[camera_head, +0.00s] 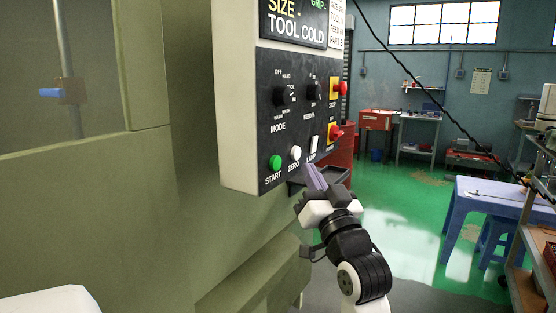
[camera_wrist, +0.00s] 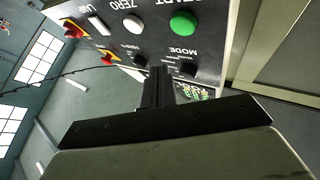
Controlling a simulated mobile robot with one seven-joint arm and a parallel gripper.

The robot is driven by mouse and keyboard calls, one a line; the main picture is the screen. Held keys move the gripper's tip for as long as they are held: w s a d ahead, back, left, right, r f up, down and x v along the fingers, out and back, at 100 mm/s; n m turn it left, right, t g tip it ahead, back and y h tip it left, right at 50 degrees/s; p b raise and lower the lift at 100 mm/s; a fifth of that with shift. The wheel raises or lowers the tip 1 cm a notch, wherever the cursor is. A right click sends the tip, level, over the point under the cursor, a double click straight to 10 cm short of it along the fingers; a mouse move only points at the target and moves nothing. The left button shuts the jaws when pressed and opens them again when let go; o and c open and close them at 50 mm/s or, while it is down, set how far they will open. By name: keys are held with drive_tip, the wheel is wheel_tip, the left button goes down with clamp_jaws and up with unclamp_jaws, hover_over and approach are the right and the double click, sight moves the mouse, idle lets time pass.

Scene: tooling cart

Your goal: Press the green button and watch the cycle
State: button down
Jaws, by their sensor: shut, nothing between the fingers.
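The green START button (camera_head: 275,162) is at the lower left of the black control panel (camera_head: 290,120). It also shows at the upper right of the wrist view (camera_wrist: 183,24). My gripper (camera_head: 314,177) is shut and empty, below and to the right of the green button and apart from it. In the wrist view the shut fingers (camera_wrist: 158,88) point up toward the panel. A white ZERO button (camera_head: 295,153) sits just right of the green one, with a white LAMP switch (camera_head: 313,146) beyond it.
Two black MODE and FEED dials (camera_head: 285,95) sit above the buttons. A small dark tray (camera_head: 335,173) juts out below the panel.

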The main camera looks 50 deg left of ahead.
sight(279, 161)
drive_tip(key=shift+s+a+p, duration=0.2)
drive_tip(key=shift+s+a, duration=0.05)
drive_tip(key=shift+a, duration=0.75)
drive_tip(key=shift+s+a+p, duration=0.15)
drive_tip(key=shift+s+a, duration=0.1)
drive_tip(key=shift+a, duration=0.75)
idle(0.5)
drive_tip(key=shift+s+a, duration=0.1)
drive_tip(key=shift+a, duration=0.3)
drive_tip(key=shift+s+a, duration=0.2)
drive_tip(key=shift+a, duration=0.5)
idle(1.1)
drive_tip(key=shift+d+f, duration=0.1)
drive_tip(key=shift+d, duration=0.05)
drive_tip(key=shift+w+d, duration=0.2)
drive_tip(key=shift+d, duration=0.6)
